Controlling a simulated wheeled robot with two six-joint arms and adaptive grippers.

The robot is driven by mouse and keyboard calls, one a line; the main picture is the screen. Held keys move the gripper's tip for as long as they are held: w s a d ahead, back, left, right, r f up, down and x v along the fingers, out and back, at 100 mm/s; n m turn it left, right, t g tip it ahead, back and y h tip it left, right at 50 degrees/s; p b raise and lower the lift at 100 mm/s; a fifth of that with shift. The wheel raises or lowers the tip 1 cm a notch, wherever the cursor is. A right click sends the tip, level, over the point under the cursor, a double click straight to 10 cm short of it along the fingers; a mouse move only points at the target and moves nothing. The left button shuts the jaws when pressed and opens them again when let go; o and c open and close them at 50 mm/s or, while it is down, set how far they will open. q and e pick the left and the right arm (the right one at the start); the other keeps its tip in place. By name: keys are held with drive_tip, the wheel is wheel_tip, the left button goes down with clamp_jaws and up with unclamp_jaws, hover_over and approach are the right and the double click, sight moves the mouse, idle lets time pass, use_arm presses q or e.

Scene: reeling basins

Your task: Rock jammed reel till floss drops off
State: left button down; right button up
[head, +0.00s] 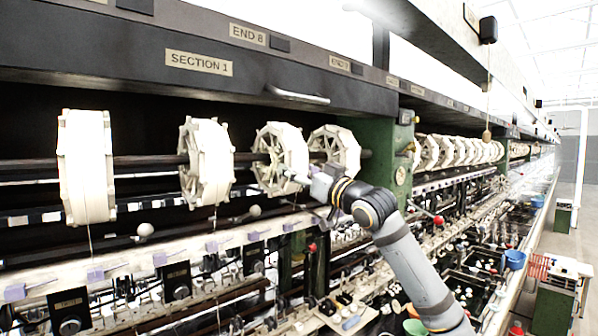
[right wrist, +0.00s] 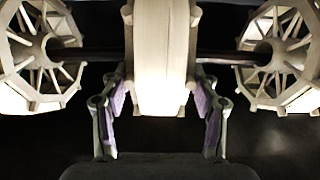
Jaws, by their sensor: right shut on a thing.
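Several cream spoked reels hang on a dark horizontal shaft under the SECTION 1 housing. My right gripper (head: 293,178) reaches the third reel from the left (head: 282,150) at its lower right side. In the right wrist view, this reel (right wrist: 161,50) fills the middle, and the two purple-padded fingers of my right gripper (right wrist: 160,108) stand on either side of its rim, shut on it. I cannot make out floss apart from the pale reel surface. My left gripper is not in view.
Neighbouring reels flank it: the second reel (head: 206,162) and fourth reel (head: 335,152). The dark shaft (right wrist: 218,58) runs behind. Below is a crowded bench with a red-knobbed lever (head: 438,220) and a blue bowl (head: 515,259). A green post (head: 393,160) stands at right.

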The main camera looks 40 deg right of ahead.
drive_tip(key=shift+r+p, duration=0.45)
idle(0.4)
drive_tip(key=shift+w+f+b, duration=0.1)
drive_tip(key=shift+f+b, duration=0.25)
drive_tip(key=shift+b, duration=0.3)
drive_tip(key=shift+w+f+t+b, duration=0.25)
drive_tip(key=shift+f+t+b, duration=0.25)
drive_tip(key=shift+t+b, duration=1)
drive_tip(key=shift+g, duration=0.3)
drive_tip(key=shift+r+p, duration=0.35)
drive_tip(key=shift+s+r+g+p, duration=0.3)
drive_tip(key=shift+g+p, duration=0.4)
drive_tip(key=shift+p, duration=0.3)
drive_tip(key=shift+r+g+p, duration=0.25)
drive_tip(key=shift+g+p, duration=0.05)
drive_tip(key=shift+p, duration=0.4)
